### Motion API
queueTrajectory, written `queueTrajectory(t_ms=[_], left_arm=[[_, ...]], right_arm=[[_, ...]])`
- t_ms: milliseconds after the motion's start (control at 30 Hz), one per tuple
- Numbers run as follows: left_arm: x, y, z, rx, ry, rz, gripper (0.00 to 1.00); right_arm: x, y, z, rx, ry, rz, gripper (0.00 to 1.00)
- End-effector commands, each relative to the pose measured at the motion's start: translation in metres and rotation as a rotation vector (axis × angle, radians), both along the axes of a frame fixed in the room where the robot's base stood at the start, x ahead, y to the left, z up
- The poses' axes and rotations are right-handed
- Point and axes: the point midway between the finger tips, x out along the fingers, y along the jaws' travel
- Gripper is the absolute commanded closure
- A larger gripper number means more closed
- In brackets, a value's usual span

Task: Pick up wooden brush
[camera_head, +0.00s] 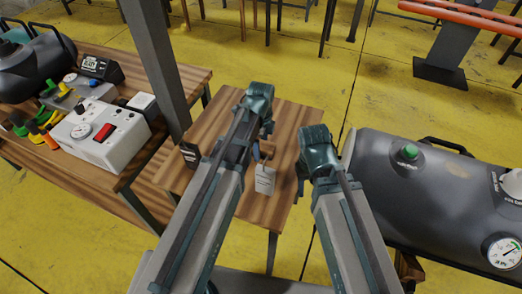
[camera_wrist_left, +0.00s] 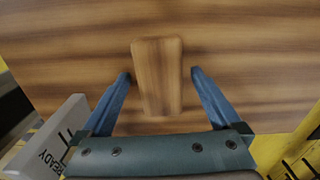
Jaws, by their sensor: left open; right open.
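The wooden brush (camera_wrist_left: 157,76) shows in the left wrist view as a plain tan wooden block on a brown striped wooden table. It lies between the two blue fingers of my left gripper (camera_wrist_left: 160,73), which are apart, with a gap on each side. In the head view a small orange-brown piece of it (camera_head: 267,147) shows beside my left gripper (camera_head: 260,152); my left arm hides much of that area. Bristles are not visible. My right gripper (camera_head: 302,182) is at the right edge of the small table, apart from the brush.
The small wooden table (camera_head: 285,110) also bears a white card (camera_head: 264,180) and a black box (camera_head: 190,155). A workbench with a white device (camera_head: 98,130) stands at left. A dark grey tank (camera_head: 435,190) is close on the right.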

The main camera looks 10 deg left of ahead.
Motion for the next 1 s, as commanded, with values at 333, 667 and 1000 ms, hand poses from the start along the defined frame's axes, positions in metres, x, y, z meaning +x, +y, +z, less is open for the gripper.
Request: queueTrajectory(t_ms=[333,667,1000], left_arm=[[0.000,0.000,0.000,0.000,0.000,0.000,0.60],[0.000,0.000,0.000,0.000,0.000,0.000,0.98],[0.000,0.000,0.011,0.000,0.000,0.000,0.98]], right_arm=[[0.000,0.000,0.000,0.000,0.000,0.000,0.50],[0.000,0.000,0.000,0.000,0.000,0.000,0.50],[0.000,0.000,0.011,0.000,0.000,0.000,0.50]])
